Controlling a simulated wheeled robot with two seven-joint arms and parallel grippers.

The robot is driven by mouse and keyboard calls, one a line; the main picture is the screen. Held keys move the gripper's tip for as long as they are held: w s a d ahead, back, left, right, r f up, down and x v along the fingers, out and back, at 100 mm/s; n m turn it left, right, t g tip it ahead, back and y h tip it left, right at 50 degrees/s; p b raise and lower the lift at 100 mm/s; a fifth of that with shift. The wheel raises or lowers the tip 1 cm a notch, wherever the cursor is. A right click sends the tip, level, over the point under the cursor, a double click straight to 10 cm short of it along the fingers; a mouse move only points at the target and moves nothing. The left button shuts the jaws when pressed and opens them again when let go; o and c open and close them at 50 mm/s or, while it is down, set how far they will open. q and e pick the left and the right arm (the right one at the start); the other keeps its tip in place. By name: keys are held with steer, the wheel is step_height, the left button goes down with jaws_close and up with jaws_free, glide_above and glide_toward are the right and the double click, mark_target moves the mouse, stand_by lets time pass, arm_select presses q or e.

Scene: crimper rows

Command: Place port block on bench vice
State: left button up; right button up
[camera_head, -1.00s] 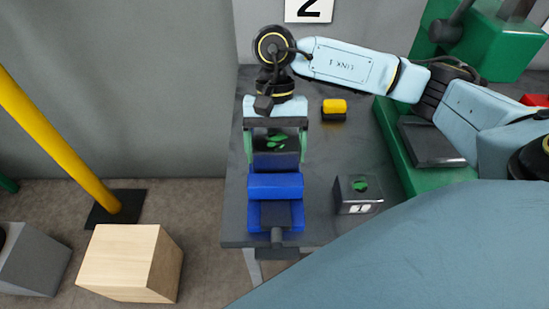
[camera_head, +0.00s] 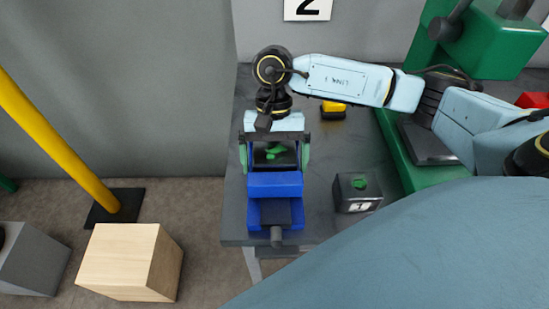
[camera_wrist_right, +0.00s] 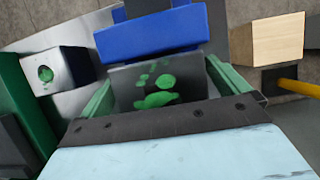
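The bench vice (camera_head: 275,185) is blue, with a dark front part, and stands near the front left of the grey table. It also shows in the right wrist view (camera_wrist_right: 150,40). The port block (camera_head: 275,153) is dark with green shapes on its top face; it fills the space between the green fingers in the right wrist view (camera_wrist_right: 140,80). My right gripper (camera_head: 274,156) is shut on it, directly behind the vice's front blue jaw. The block's underside is hidden, so I cannot tell whether it rests on the vice. My left gripper is not in view.
A dark cube with a green top mark and a white label (camera_head: 357,193) stands right of the vice. A yellow and black item (camera_head: 333,109) lies behind my gripper. A green machine (camera_head: 400,150) borders the right. A wooden box (camera_head: 130,262) stands on the floor.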

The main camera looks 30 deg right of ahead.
steer(key=shift+r, duration=0.1)
steer(key=v, duration=1.2)
steer(key=shift+b, duration=0.45)
steer(key=shift+r, duration=0.15)
